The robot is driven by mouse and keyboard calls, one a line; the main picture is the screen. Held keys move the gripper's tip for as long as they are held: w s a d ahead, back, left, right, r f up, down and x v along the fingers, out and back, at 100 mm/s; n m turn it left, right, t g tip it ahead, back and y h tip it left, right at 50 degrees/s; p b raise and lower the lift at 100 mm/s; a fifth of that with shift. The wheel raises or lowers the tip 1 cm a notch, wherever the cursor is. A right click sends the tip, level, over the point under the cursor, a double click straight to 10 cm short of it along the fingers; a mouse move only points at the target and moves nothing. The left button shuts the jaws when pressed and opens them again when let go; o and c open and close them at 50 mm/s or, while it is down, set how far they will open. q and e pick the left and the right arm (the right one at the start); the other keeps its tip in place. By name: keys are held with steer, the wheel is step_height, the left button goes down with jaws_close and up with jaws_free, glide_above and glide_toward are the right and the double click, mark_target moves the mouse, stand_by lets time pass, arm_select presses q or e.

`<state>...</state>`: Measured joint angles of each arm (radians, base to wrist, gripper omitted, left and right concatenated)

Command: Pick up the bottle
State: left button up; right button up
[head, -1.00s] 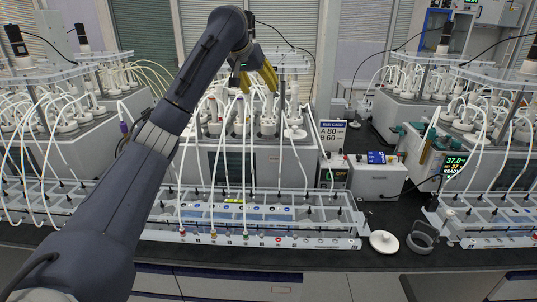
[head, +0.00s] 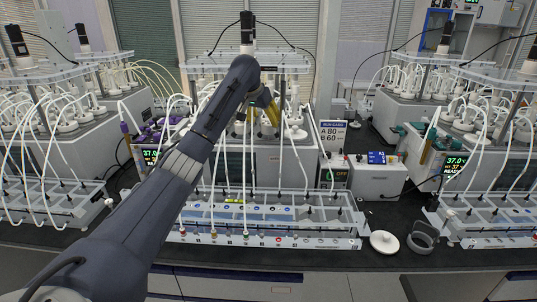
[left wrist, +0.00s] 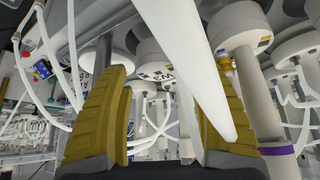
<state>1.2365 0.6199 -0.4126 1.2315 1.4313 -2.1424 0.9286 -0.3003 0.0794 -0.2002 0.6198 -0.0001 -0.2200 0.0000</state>
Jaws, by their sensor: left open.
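My left gripper (head: 265,110) is open, its yellow fingers lowered among the white bottles and tubes of the middle reactor unit. In the left wrist view its two fingers (left wrist: 170,68) stand apart with nothing clamped between them. A white round-topped bottle (left wrist: 150,52) with a small label shows beyond the gap, and a larger white one (left wrist: 240,24) is close by the right finger. Which one is the task's bottle, I cannot tell. A white tube (left wrist: 185,50) crosses in front of the gap. In the head view my left arm and fingers hide part of the bottles. My right gripper is not in view.
A clear rack with tubing (head: 270,203) lies along the bench front. A white lid (head: 384,241) and a grey ring (head: 422,238) lie right of it. Similar reactor units (head: 60,125) stand on both sides. A clear plate (head: 215,62) sits above the middle bottles.

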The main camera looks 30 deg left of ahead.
mark_target(267, 124)
arm_select(q)
steer(key=shift+s+d+x, duration=0.1)
steer(key=shift+x, duration=0.95)
steer(key=shift+s+d+x, duration=0.1)
steer(key=shift+x, duration=1.85)
steer(key=shift+s, duration=0.1)
jaws_close()
steer(key=shift+r, duration=0.1)
